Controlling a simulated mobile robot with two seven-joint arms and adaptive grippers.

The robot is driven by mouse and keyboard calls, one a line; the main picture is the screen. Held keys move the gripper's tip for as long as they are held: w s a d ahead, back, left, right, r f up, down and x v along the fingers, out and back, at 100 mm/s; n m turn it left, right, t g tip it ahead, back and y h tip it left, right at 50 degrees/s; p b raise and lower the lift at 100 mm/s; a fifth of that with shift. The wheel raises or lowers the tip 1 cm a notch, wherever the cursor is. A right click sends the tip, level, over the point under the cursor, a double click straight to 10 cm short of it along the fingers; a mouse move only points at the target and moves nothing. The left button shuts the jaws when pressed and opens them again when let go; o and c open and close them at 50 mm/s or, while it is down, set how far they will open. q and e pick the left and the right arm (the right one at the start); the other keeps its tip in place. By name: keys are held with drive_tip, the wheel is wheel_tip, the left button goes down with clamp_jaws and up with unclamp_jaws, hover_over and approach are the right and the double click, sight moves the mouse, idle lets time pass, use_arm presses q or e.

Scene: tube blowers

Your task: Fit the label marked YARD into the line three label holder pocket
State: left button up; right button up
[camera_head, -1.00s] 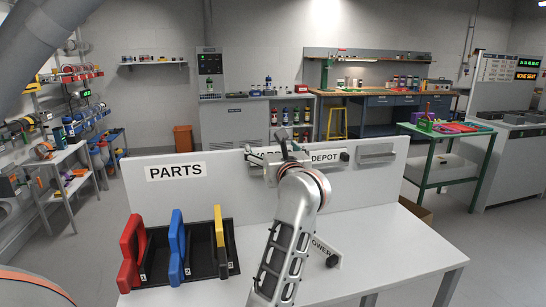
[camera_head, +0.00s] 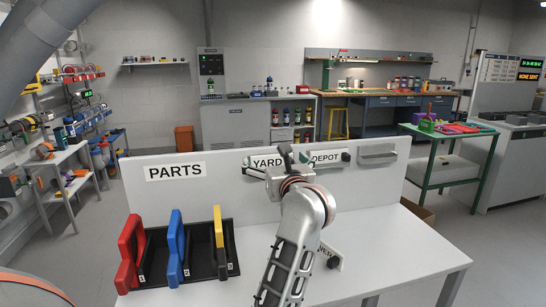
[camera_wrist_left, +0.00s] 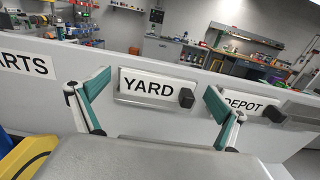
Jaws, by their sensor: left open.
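The white YARD label (camera_head: 266,162) sits in a pocket on the upright grey panel, between the PARTS sign and the DEPOT label. In the left wrist view the YARD label (camera_wrist_left: 147,86) looks upright and level with its holder frame, with a black knob at its right end. My left gripper (camera_head: 270,164) is in front of this label, open and empty. In the left wrist view its teal fingers (camera_wrist_left: 157,95) stand apart, one to each side of the label. An empty-looking pocket (camera_head: 378,153) is at the panel's right. Line numbers of the pockets cannot be read. My right gripper is not in view.
The DEPOT label (camera_head: 326,158) with its black knob is just right of my gripper. Another knobbed label (camera_head: 333,256) lies on the white table, partly behind my arm. A black rack (camera_head: 205,262) with red, blue and yellow handles stands left. The table's right side is clear.

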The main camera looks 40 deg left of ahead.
use_arm(q)
drive_tip(key=v, duration=0.6)
drive_tip(key=shift+s+a+f, duration=0.1)
drive_tip(key=shift+a, duration=0.1)
